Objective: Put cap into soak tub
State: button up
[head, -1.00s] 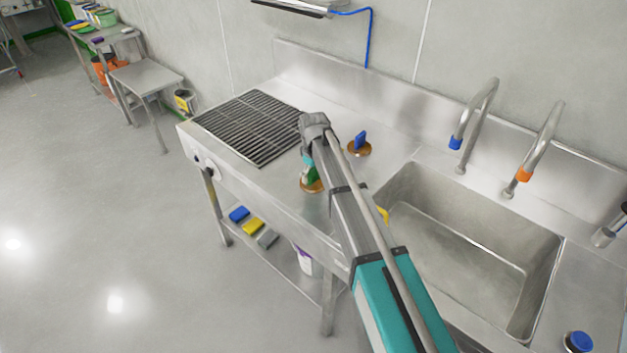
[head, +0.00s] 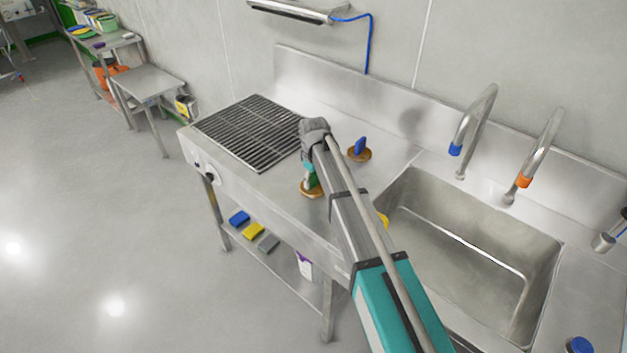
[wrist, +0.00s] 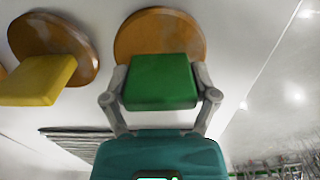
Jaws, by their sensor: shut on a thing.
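A round brown disc with a green block handle (head: 311,188) sits on the steel counter left of the sink, likely the cap. My gripper (wrist: 161,96) is shut on the green handle (wrist: 160,72), one finger on each side; the disc (wrist: 160,22) shows beyond it. In the head view my gripper (head: 309,168) is partly hidden by my arm. Two similar discs are near: one with a blue handle (head: 360,148) behind, and one with a yellow handle (wrist: 38,82), mostly hidden by my arm in the head view. I cannot tell which vessel is the soak tub.
The empty sink basin (head: 470,258) lies right of my arm, with two taps behind it. A drain grid (head: 255,130) is set in the counter's left end. Blue, yellow and grey blocks (head: 253,231) lie on the lower shelf. A blue-topped item (head: 579,345) stands at lower right.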

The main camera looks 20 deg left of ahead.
jog(key=shift+r+p, duration=1.2)
jog(key=shift+r, duration=0.1)
jog(key=s+d+r+p, duration=0.7)
jog(key=s+r+p, duration=0.3)
jog(key=s, duration=0.1)
jog(key=shift+s+d, duration=0.35)
notch_tip(320, 180, down, 2)
jog(key=shift+b, duration=1)
jog(key=shift+s, duration=0.15)
